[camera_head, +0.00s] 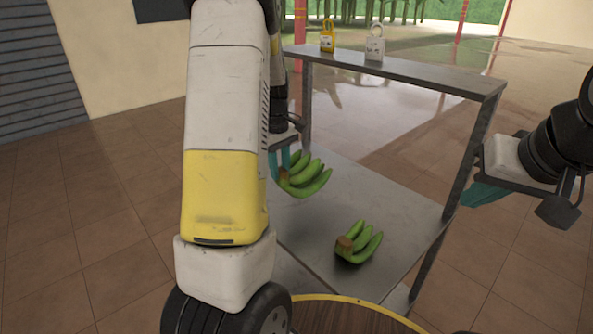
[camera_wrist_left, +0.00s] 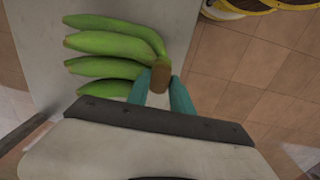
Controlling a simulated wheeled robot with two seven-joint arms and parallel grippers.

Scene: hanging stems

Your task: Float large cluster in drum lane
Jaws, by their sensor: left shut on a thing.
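A green banana cluster (camera_head: 305,177) hangs at my left gripper (camera_head: 283,168), above the metal table's lower surface. In the left wrist view the same cluster (camera_wrist_left: 115,47) shows several fingers pointing left, its brown crown (camera_wrist_left: 160,76) between the teal fingertips of my left gripper (camera_wrist_left: 162,92). The left gripper is shut on the crown. A second, smaller-looking green cluster (camera_head: 358,244) lies on the table surface (camera_head: 385,200). My right gripper (camera_head: 482,192) is at the right, beside the table frame, with teal fingers partly hidden. No drum lane can be made out.
A round wooden top with a yellow rim (camera_head: 340,313) is at the bottom. Tiled floor (camera_head: 110,210) lies open at left.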

